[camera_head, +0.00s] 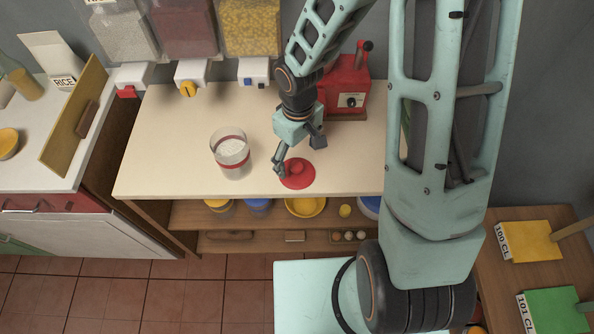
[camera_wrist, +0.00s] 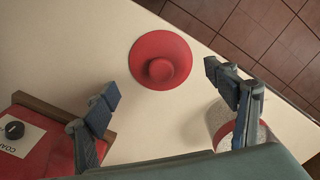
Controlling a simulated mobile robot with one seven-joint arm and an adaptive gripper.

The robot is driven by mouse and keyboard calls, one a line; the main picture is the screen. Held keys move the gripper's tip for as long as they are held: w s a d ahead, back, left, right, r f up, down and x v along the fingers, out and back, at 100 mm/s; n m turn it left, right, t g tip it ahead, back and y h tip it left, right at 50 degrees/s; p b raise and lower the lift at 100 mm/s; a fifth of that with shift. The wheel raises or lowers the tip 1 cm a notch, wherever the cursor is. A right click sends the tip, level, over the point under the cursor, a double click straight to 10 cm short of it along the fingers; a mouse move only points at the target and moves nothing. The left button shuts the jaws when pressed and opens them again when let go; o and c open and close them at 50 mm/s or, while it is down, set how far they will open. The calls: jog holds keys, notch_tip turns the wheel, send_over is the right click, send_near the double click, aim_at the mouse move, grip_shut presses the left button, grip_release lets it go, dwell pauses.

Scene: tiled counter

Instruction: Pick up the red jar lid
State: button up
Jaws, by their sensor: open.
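The red jar lid (camera_head: 297,174) lies flat on the cream counter near its front edge, with its round knob up. In the wrist view the lid (camera_wrist: 149,62) is at upper centre, beyond the fingertips. My gripper (camera_head: 299,156) is just above and behind the lid in the head view, and its fingers partly overlap it there. In the wrist view my gripper (camera_wrist: 164,84) has its two fingers spread wide with nothing between them. The exact height of the fingertips above the lid is hard to tell.
A glass jar with white contents (camera_head: 231,155) stands left of my gripper. A red machine (camera_head: 347,88) stands behind to the right. The cream counter (camera_head: 160,150) is clear at left. Dispensers (camera_head: 190,75) hang above its back edge. Bowls (camera_head: 305,206) sit on the shelf below.

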aim_at(297, 167)
jog(key=shift+a+f, duration=0.1)
jog(key=shift+f, duration=2.45)
jog(key=shift+c, duration=0.2)
jog(key=c, duration=1.5)
jog(key=shift+s, duration=0.1)
jog(key=c, duration=0.3)
jog(key=shift+f, duration=0.1)
jog(key=shift+c, duration=0.4)
